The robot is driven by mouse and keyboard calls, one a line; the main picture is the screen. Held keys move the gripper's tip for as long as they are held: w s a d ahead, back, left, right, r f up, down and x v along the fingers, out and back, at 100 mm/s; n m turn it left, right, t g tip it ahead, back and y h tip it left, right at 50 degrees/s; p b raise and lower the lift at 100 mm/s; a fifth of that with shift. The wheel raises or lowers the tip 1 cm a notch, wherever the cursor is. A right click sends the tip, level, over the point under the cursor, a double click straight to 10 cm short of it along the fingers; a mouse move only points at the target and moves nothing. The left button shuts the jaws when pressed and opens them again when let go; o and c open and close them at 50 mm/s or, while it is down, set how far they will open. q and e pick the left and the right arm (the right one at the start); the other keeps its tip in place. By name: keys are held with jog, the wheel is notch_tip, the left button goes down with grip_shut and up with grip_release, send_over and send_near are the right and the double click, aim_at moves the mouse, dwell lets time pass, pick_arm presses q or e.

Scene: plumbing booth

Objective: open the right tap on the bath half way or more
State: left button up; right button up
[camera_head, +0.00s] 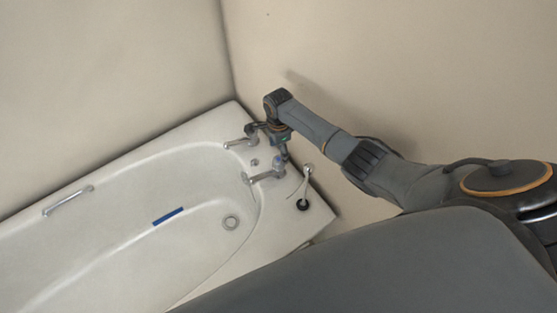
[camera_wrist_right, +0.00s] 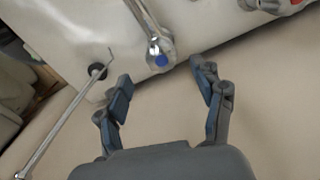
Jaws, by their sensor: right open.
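Two chrome taps stand at the right end of the white bath (camera_head: 318,212) in the head view. The lower one there (camera_head: 262,177), nearer the plug, appears to be the right tap; its head has a blue mark in the right wrist view (camera_wrist_right: 161,50). The other tap (camera_head: 240,143) shows a red mark at the wrist view's top right. My right gripper (camera_head: 283,150) is open and empty by the taps. In the wrist view its spread fingers (camera_wrist_right: 165,76) point at the blue-marked head, which lies just beyond the fingertips, apparently untouched. My left gripper is out of view.
A black plug (camera_head: 303,204) and a thin metal rod with a ball end (camera_head: 309,168) are on the rim beside the lower tap. Walls close in behind the bath. A grab rail (camera_head: 68,200) and blue strip (camera_head: 167,216) are farther left.

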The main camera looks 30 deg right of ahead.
aim_at(279, 160)
notch_tip(279, 160, down, 7)
jog(key=shift+w+r+b, duration=0.1)
jog(key=shift+r+b, duration=0.1)
jog(key=shift+b, duration=0.75)
jog(key=c, duration=1.2)
jog(key=shift+o, duration=0.2)
